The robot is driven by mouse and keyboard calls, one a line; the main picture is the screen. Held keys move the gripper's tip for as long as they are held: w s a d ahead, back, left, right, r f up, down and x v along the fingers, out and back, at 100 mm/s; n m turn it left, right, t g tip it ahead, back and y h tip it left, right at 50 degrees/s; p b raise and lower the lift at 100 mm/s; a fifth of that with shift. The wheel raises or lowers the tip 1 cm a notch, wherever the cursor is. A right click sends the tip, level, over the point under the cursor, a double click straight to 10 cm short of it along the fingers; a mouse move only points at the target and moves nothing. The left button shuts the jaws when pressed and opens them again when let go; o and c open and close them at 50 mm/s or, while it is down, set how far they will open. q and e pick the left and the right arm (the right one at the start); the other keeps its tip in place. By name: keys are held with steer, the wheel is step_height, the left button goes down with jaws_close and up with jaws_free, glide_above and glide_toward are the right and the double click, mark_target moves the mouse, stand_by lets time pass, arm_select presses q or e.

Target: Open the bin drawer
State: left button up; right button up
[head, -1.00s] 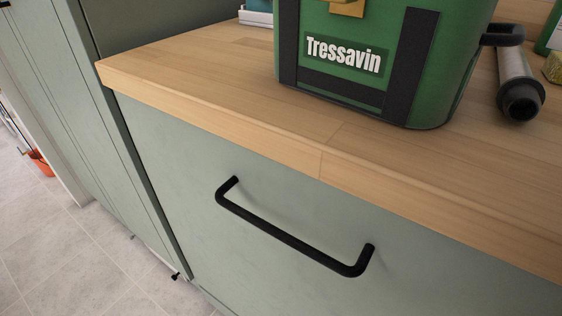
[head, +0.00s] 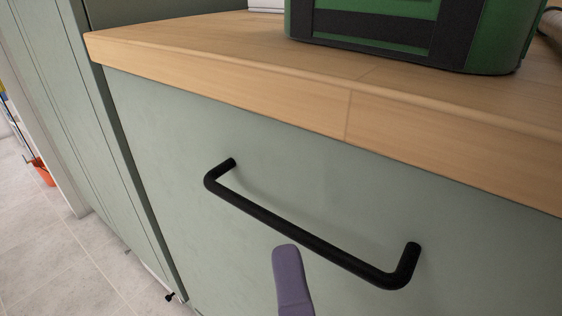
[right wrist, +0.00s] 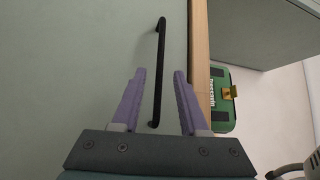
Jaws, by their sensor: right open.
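The green-grey drawer front (head: 150,115) fills much of the head view below the wooden counter, and it looks shut. Its black bar handle (head: 300,237) runs slanting down to the right. A purple finger of my right gripper (right wrist: 159,71) rises into the head view just below the handle's middle. In the right wrist view the gripper is open and empty, with both purple fingers apart. There the handle (right wrist: 161,45) runs upright in the picture, lined up with the gap between the fingers. I cannot tell whether a finger touches it. My left gripper is not seen.
The wooden counter (head: 220,65) juts out above the drawer. A green box (head: 400,25) with dark straps stands on it. A tall green cabinet side (head: 45,70) stands at the left, above a pale tiled floor (head: 50,255).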

mark_target(282, 233)
steer(key=x, duration=0.6)
steer(key=shift+w, duration=0.1)
jaws_close()
stand_by(1.2)
